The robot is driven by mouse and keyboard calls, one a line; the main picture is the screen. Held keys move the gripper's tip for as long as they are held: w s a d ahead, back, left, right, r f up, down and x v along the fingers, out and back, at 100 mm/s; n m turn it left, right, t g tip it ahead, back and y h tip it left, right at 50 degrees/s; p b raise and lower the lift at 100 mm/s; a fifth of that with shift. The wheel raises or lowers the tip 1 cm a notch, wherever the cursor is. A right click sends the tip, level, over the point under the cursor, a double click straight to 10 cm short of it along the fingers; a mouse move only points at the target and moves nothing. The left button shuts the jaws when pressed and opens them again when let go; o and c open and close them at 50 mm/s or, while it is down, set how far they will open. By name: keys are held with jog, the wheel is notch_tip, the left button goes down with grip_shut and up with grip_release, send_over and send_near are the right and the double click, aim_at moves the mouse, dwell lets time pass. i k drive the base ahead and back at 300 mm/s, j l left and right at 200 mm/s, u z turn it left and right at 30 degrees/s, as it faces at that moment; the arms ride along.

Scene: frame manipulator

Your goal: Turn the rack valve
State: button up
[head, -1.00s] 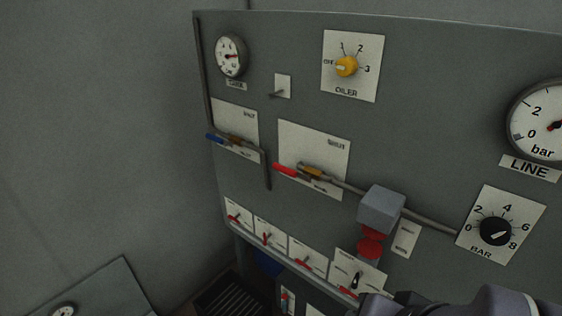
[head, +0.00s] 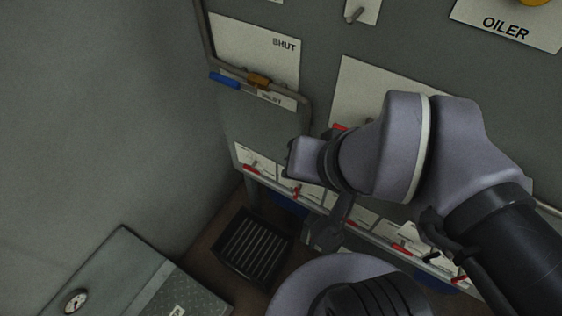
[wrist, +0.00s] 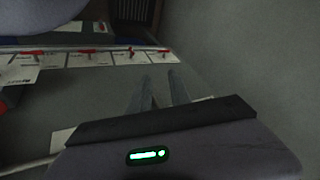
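A blue-handled valve (head: 224,80) with an orange-brown middle sits on a pipe at the panel's left. Its handle lies roughly along the pipe, below a plate marked SHUT (head: 262,47). A red handle (head: 340,127) on the panel is mostly hidden by my arm. A row of small red-handled valves (head: 297,190) runs along the panel's lower edge; it also shows at the upper left of the wrist view (wrist: 87,52). My gripper (wrist: 159,76) has its two fingers apart with nothing between them. In the head view my arm covers the panel's middle, and the fingers are hard to make out.
A bare grey wall (head: 100,110) stands left of the panel. A dark slatted grate (head: 255,245) lies below the panel's left end. A grey-green cabinet with a gauge (head: 76,300) is at the lower left. The pipe (head: 304,112) bends down right of the blue-handled valve.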

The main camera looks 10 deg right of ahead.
aim_at(297, 190)
jog(key=k+j+z, duration=0.1)
jog(key=k+j, duration=0.15)
jog(key=j, duration=0.25)
jog(key=k+j+z, duration=0.15)
jog(key=j, duration=0.3)
jog(key=k+j+z, duration=0.1)
jog(key=k+j, duration=0.3)
